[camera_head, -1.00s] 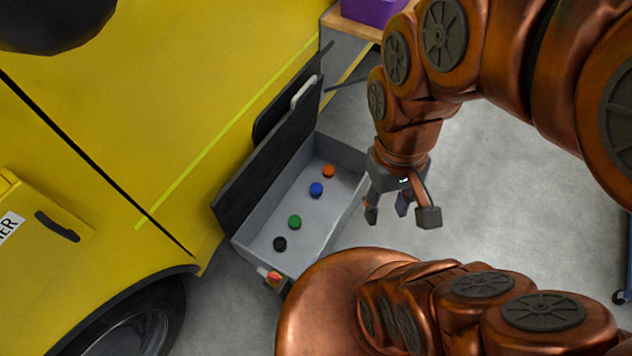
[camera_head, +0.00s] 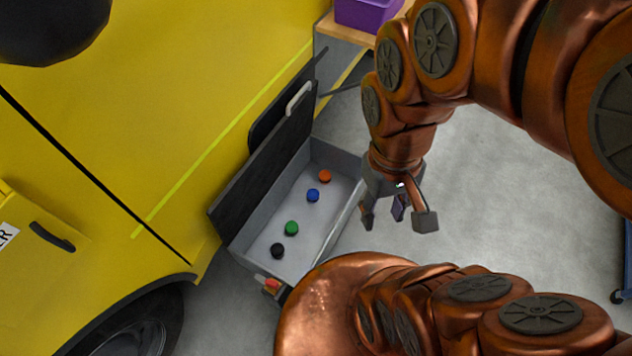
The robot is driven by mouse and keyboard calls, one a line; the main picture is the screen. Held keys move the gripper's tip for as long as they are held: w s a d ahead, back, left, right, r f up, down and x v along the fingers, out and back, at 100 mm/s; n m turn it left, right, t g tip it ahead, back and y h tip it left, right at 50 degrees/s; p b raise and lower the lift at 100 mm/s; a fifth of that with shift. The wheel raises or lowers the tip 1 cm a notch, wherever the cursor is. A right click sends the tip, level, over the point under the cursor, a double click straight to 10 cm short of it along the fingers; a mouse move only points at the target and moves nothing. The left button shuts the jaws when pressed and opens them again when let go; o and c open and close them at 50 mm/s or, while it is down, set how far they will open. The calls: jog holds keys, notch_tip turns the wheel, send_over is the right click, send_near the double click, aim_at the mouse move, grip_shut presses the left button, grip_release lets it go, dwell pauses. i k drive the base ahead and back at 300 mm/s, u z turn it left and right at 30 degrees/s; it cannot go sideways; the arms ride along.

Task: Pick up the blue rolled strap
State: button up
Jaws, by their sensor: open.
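The blue rolled strap (camera_head: 312,195) is a small round roll lying in the open grey drawer (camera_head: 322,240), between an orange roll (camera_head: 324,176) and a green roll (camera_head: 291,228). A black roll (camera_head: 277,251) lies at the drawer's near end. My gripper (camera_head: 398,215) points down with its fingers spread, open and empty. In the picture it is to the right of the drawer and of the blue strap, apart from both.
The drawer's dark front panel (camera_head: 262,160) with a light handle stands along its left side, beside the yellow vehicle (camera_head: 150,120). A purple bin (camera_head: 366,12) sits on a wooden-topped bench at the back.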

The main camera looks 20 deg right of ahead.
aim_at(313, 195)
jog(key=z, duration=1.75)
jog(key=i, duration=1.1)
jog(key=u, duration=3.85)
